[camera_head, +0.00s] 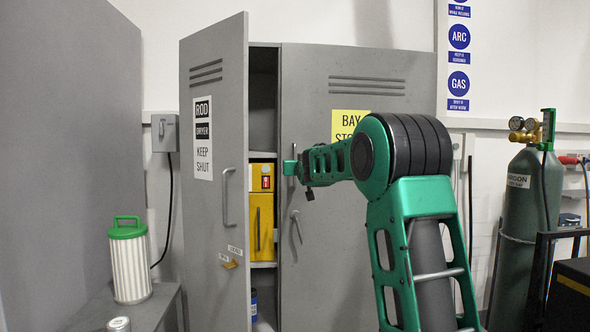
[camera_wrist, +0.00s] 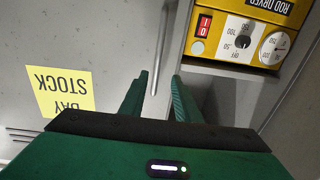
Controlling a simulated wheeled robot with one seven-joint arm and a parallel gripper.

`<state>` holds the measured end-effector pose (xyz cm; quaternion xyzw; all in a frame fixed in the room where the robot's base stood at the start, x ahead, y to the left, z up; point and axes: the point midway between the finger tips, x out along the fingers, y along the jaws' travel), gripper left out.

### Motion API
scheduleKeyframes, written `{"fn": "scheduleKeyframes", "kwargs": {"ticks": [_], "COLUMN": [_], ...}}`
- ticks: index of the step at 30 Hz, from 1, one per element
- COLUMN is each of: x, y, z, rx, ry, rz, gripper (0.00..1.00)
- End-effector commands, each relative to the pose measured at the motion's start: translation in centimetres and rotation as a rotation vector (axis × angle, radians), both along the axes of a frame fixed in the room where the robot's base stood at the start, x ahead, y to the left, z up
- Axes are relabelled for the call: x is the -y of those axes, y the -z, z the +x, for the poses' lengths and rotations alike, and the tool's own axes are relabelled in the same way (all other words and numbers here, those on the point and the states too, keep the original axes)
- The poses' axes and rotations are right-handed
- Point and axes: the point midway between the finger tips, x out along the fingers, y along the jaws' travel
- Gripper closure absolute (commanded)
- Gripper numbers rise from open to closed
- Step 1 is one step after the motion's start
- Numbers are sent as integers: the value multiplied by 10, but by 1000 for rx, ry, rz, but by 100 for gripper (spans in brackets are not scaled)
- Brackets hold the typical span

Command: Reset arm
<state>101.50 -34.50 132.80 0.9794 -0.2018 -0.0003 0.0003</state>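My gripper (camera_head: 290,168) is at the front of the grey cabinet, by the inner edge of its right door (camera_head: 375,100). In the wrist view my gripper (camera_wrist: 161,76) has its two green fingers apart with a gap between them. A slim metal door handle (camera_wrist: 160,50) shows in line with that gap; I cannot tell whether it lies between the fingertips or just beyond them. No finger visibly presses on it. My arm (camera_head: 420,220) reaches in from the lower right, bent at the elbow.
The cabinet's left door (camera_head: 215,120) stands swung open. Inside is a yellow rod dryer (camera_head: 261,215), also in the wrist view (camera_wrist: 285,15). A white canister with green lid (camera_head: 130,265) stands on a bench at left. A gas cylinder (camera_head: 525,210) stands at right.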

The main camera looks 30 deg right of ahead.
Motion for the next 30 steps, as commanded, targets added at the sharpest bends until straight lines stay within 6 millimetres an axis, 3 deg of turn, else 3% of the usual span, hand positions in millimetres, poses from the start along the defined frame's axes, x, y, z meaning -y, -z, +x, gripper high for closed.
{"fn": "scheduleKeyframes", "kwargs": {"ticks": [10,14,20,30], "x": [-1,-3,-14,-54], "y": [2,23,99,220], "z": [-3,-27,-119,-303], "rx": [-10,-95,-374,-803], "ry": [1,14,55,111], "rz": [3,33,148,368], "gripper": [70,70,70,70]}}
